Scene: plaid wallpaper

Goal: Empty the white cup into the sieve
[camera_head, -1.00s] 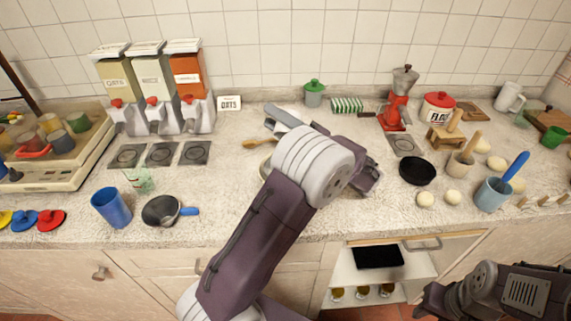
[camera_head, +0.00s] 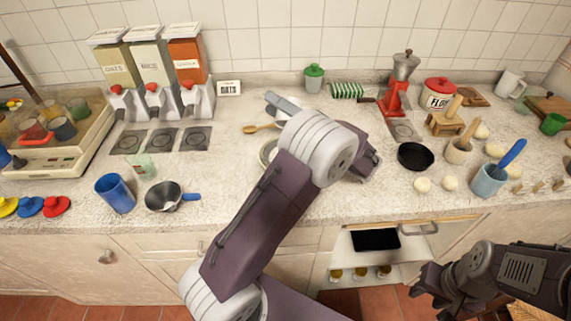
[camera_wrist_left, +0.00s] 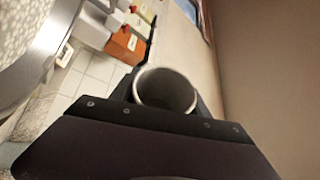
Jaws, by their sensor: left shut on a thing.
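In the left wrist view a whitish-grey cup (camera_wrist_left: 165,90) stands between the fingers of my left gripper (camera_wrist_left: 166,104), which is shut on it. The shaded inside wall shows; I cannot tell what it contains. A small round vessel with a blue handle (camera_head: 165,196), perhaps the sieve, sits at the front left of the counter. A pale round rim (camera_head: 266,152) shows partly behind my left arm; I cannot tell what it is. My right gripper (camera_head: 432,287) hangs low in front of the cabinets.
A blue cup (camera_head: 116,193) and a small green glass (camera_head: 146,166) stand at the left. Dispensers (camera_head: 160,65) line the back. A black pan (camera_head: 415,156), a red grinder (camera_head: 397,92) and a blue crock (camera_head: 487,180) stand at the right. A white mug (camera_head: 508,83) is far back right.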

